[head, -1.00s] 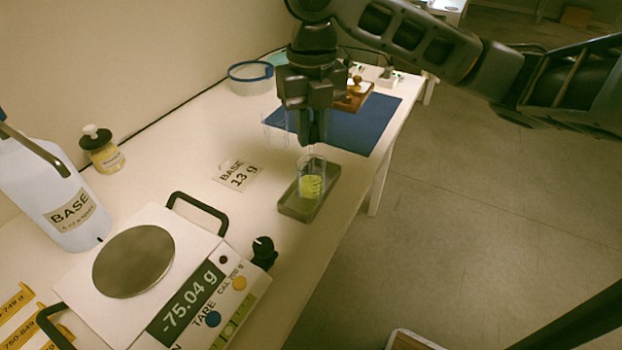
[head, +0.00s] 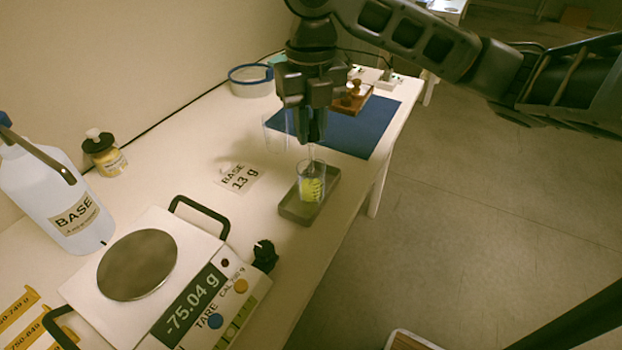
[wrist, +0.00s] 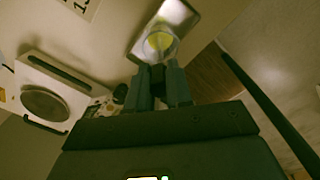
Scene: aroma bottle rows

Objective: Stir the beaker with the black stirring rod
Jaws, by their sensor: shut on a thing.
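The clear beaker (head: 311,182) holds yellow-green liquid and stands upright on a small grey tray (head: 295,212). It also shows in the wrist view (wrist: 160,42), just beyond my fingertips. My gripper (head: 312,141) points down right above the beaker. Its fingers are shut on the stirring rod (head: 311,153). Only a thin, pale-looking piece of the rod shows between the fingertips and the beaker's mouth, so I cannot make out its black colour. The rod's lower end is in or over the beaker; the liquid and glass blur it.
A scale (head: 175,240) reading -75.04 g stands at the front left, with a BASE jug (head: 55,195) and small yellow bottle (head: 104,153) behind it. A clear glass (head: 276,132) stands close behind my gripper. A blue mat (head: 362,128) lies further back. The table's right edge is near the tray.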

